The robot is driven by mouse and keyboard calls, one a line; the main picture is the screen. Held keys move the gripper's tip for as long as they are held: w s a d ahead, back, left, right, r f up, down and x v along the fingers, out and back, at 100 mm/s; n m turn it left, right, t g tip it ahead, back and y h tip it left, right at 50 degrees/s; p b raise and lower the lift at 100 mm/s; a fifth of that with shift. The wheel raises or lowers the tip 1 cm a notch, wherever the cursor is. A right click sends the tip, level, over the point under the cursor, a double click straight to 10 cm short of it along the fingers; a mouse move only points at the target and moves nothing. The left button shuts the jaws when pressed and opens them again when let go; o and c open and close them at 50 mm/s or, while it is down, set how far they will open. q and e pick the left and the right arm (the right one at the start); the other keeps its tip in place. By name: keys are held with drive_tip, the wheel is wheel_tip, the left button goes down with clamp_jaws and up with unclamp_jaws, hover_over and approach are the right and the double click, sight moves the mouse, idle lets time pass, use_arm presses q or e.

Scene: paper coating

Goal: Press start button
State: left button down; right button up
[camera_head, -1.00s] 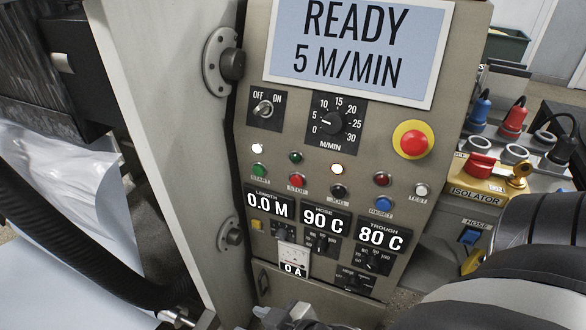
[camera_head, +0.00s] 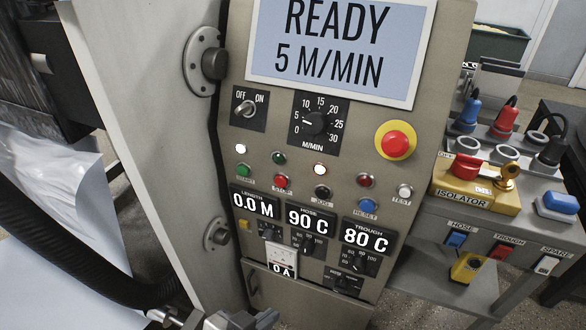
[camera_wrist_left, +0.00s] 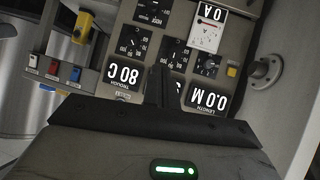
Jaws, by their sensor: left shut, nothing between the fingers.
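The green start button (camera_head: 244,171) is on the grey control panel (camera_head: 350,110), at the left end of the lower button row. The red stop button (camera_head: 281,181) is to its right. My left gripper (camera_head: 262,318) shows at the bottom edge of the head view, below the start button and apart from it. In the left wrist view its shut, empty fingers (camera_wrist_left: 159,86) stand in front of the upside-down displays, between 80 C and 0.0 M. The start button does not show there. My right gripper is out of view.
The screen (camera_head: 340,45) reads READY, 5 M/MIN. A red emergency button (camera_head: 396,144) on a yellow ring is at the panel's right. An isolator box (camera_head: 470,190) with plugs stands further right. A black hose (camera_head: 80,255) runs at the left.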

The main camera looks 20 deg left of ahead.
use_arm(q)
drive_tip(key=shift+s, duration=0.1)
use_arm(e)
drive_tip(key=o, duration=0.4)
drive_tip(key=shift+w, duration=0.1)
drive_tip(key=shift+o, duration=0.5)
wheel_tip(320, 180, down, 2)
drive_tip(key=b, duration=0.3)
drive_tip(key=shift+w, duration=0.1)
use_arm(q)
drive_tip(key=w+a+r+n+t+b, duration=0.15)
drive_tip(key=w+r+n+t, duration=0.25)
drive_tip(key=w+n+t, duration=0.4)
drive_tip(key=w+a+r+n+t+y+b, duration=0.1)
drive_tip(key=w+a+r+n+y+b, duration=0.1)
drive_tip(key=a+n+y, duration=0.5)
drive_tip(key=w+a+r+n+t+y+b, duration=0.1)
drive_tip(key=w+a+r+n+y+b, duration=0.1)
drive_tip(key=a+n+y, duration=0.5)
drive_tip(key=r+n+y, duration=0.1)
drive_tip(key=n, duration=0.4)
drive_tip(key=shift+w+r+n+y, duration=0.15)
drive_tip(key=shift+r+n+y, duration=0.15)
drive_tip(key=shift+y, duration=0.1)
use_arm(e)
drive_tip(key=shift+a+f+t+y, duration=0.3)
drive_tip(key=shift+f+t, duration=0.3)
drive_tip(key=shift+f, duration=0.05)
use_arm(q)
drive_tip(key=shift+b, duration=0.3)
